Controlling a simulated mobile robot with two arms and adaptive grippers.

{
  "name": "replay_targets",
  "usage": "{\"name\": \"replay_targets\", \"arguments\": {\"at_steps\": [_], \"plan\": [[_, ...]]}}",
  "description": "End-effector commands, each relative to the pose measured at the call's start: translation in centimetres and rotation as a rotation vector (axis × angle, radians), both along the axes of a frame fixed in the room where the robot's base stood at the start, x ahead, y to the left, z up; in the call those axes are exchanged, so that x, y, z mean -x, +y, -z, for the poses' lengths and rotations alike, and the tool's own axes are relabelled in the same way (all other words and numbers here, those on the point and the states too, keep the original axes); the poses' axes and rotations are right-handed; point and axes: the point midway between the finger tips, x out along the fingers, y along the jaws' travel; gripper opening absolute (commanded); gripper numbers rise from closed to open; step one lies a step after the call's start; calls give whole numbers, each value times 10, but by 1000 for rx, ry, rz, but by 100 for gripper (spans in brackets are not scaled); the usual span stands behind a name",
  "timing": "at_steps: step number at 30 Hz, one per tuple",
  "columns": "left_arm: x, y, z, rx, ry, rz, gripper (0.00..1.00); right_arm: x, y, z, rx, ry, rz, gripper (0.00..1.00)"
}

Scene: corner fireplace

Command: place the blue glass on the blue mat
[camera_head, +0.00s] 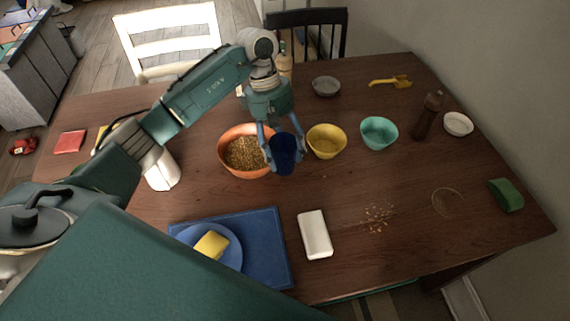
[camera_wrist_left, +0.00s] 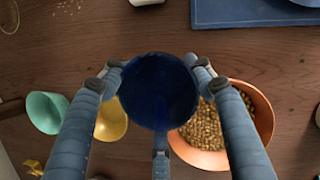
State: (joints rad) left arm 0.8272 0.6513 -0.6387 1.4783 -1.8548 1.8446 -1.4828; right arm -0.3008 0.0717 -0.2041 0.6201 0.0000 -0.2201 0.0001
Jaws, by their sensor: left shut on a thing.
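The dark blue glass (camera_head: 284,155) is held in my left gripper (camera_head: 283,140), over the table between the orange bowl and the yellow bowl. In the left wrist view the blue glass (camera_wrist_left: 160,92) sits between the fingers of my left gripper (camera_wrist_left: 158,75), its round opening facing the camera. The fingers are shut on it. The blue mat (camera_head: 268,250) lies at the near edge of the table, with a blue plate (camera_head: 232,258) and a yellow block (camera_head: 211,245) on its left part. A corner of the mat (camera_wrist_left: 240,12) shows in the left wrist view. My right gripper is not in view.
An orange bowl of grain (camera_head: 232,165), a yellow bowl (camera_head: 326,141) and a teal bowl (camera_head: 379,132) stand in a row. A white block (camera_head: 315,234) lies right of the mat. Crumbs (camera_head: 378,216) and a green sponge (camera_head: 506,195) are further right. The mat's right strip is bare.

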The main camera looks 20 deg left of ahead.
Motion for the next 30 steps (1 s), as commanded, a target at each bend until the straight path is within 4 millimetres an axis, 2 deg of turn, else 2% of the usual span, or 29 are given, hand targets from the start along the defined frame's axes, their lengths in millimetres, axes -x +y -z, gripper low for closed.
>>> {"name": "replay_targets", "arguments": {"at_steps": [3,10,16,29,30], "plan": [[0,-1,16,2,0,0,22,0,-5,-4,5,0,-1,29],[0,0,33,1,0,0,22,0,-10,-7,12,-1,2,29],[1,-1,62,1,2,-1,22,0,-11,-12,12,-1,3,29],[-1,0,71,0,-2,0,22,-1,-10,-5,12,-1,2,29],[0,0,69,0,-2,0,62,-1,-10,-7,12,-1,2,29]]}}
